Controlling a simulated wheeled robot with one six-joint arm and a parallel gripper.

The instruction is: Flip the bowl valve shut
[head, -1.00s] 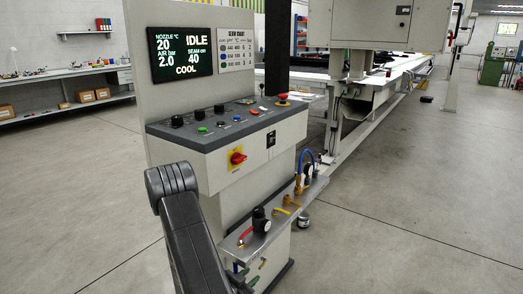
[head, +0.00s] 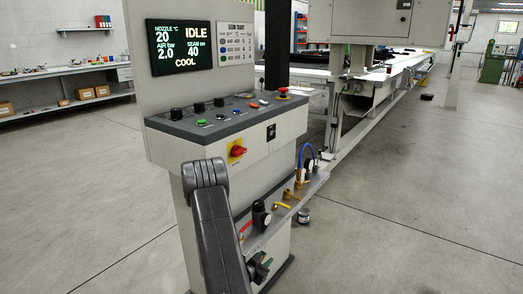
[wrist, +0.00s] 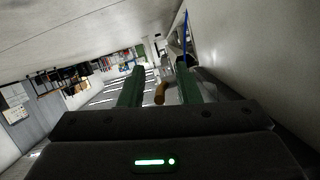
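In the wrist view my gripper (wrist: 158,72) is open, with its two green fingers apart. A small orange-brown lever (wrist: 160,94), which looks like the bowl valve's handle, shows between the fingers, with clear space on both sides. A grey fitting (wrist: 168,70) is behind it. In the head view my gripper (head: 260,268) is low, under the metal shelf (head: 285,212) on the front of the control console. It hides the valve there. I cannot tell whether the valve is open or shut.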

